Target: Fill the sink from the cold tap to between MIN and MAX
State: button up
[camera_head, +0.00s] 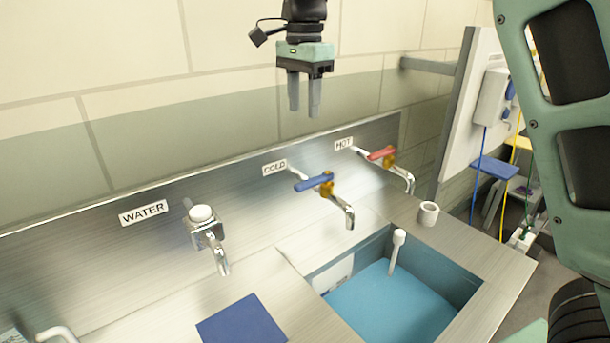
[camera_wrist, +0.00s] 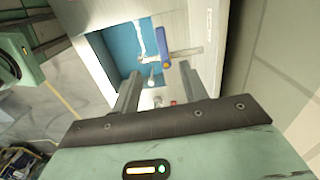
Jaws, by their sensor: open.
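The sink (camera_head: 455,290) is a blue basin set in a steel counter; I cannot tell its blue lower surface from water. A white panel (camera_head: 334,274) is on its inner wall; no MIN or MAX marks are readable. The cold tap (camera_head: 327,188) has a blue lever (camera_head: 311,183) pointing left, under a COLD label (camera_head: 275,168). No stream is visible below its spout in the head view. My gripper (camera_head: 304,112) is open and empty, pointing down above and behind the cold tap. In the wrist view the blue lever (camera_wrist: 166,48) shows beyond the open fingers (camera_wrist: 160,82).
The hot tap (camera_head: 384,157) with a red lever is to the right. A WATER tap (camera_head: 206,234) is to the left. A white upright rod (camera_head: 396,252) stands in the sink. A white cup-like piece (camera_head: 428,213) and a blue mat (camera_head: 242,322) are on the counter.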

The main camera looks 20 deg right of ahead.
jog(key=p, duration=0.3)
send_near(304, 183)
notch_tip(304, 183, down, 8)
jog(key=shift+f, duration=0.2)
